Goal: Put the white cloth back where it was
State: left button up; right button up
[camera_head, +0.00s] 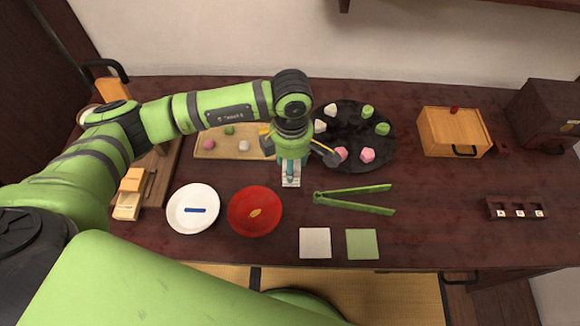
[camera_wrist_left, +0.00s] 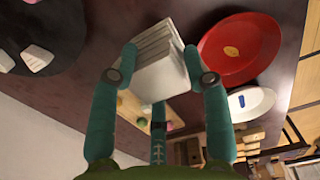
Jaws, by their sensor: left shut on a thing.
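My left gripper (camera_head: 291,174) is shut on the white cloth (camera_head: 291,181), a folded, layered white bundle. The cloth shows more fully between the fingers in the left wrist view (camera_wrist_left: 155,72). In the head view it is mostly hidden under the gripper, to the right of the red plate's upper edge and left of the black round tray. I cannot tell whether it touches the table. A flat pale square (camera_head: 315,243) and a flat green square (camera_head: 362,244) lie side by side at the table's front. My right gripper is not in view.
Near the cloth are a red plate (camera_head: 234,212), a white plate (camera_head: 172,213), green tongs (camera_head: 355,189), a black round tray (camera_head: 345,110) with several sweets, and a wooden board (camera_head: 205,152). A wooden box (camera_head: 452,138) and a dark holder (camera_head: 515,208) stand right. Table between them is clear.

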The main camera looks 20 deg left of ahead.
pick_arm(q)
notch_tip(320, 180, down, 4)
jog(key=shift+a+r+p, duration=0.1)
jog(key=shift+p, duration=0.45)
jog(key=shift+f, duration=0.2)
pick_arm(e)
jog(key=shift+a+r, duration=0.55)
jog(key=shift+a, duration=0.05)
pick_arm(q)
jog(key=shift+f, duration=0.1)
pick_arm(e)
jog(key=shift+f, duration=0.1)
pick_arm(q)
jog(key=shift+f+b, duration=0.15)
jog(key=shift+b, duration=0.2)
jog(key=o, duration=1.1)
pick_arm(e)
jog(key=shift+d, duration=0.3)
